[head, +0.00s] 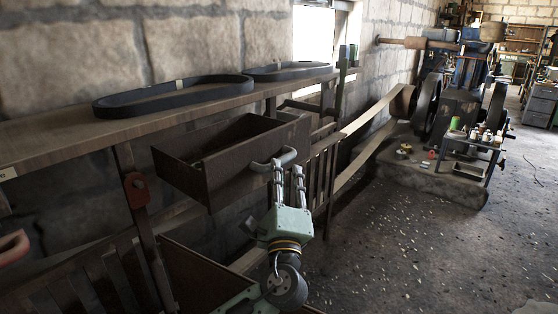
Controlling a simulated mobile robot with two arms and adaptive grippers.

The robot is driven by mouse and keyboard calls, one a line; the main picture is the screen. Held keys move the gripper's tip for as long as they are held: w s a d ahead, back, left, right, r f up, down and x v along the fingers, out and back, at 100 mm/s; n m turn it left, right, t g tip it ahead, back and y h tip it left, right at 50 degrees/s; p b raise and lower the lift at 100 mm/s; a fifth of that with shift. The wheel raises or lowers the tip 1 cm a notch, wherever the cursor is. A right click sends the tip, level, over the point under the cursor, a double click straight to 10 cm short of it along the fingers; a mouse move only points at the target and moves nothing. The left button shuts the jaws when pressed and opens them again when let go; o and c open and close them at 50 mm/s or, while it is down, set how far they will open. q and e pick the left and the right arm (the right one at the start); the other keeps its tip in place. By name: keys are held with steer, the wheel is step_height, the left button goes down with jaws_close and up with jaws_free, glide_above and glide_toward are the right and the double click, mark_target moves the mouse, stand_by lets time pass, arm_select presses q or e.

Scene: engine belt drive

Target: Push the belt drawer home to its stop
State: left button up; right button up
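The belt drawer (228,170) is a dark, open-topped drawer under the bench, standing well out from it. Its front carries a grey curved handle (272,160). Nothing shows held between the fingers. The drawer's inside is mostly in shadow. My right gripper is out of view.
The wooden bench top (60,140) carries two dark oval belts (175,95). A slatted rack (322,175) stands right of the drawer. A long flat belt (370,150) runs to the engine (460,100) at the back. The floor at right is open, with scattered debris.

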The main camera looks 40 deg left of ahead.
mark_target(282, 162)
arm_select(q)
steer(key=x, duration=0.5)
steer(key=shift+a, duration=0.1)
steer(key=shift+f, duration=0.1)
jaws_close()
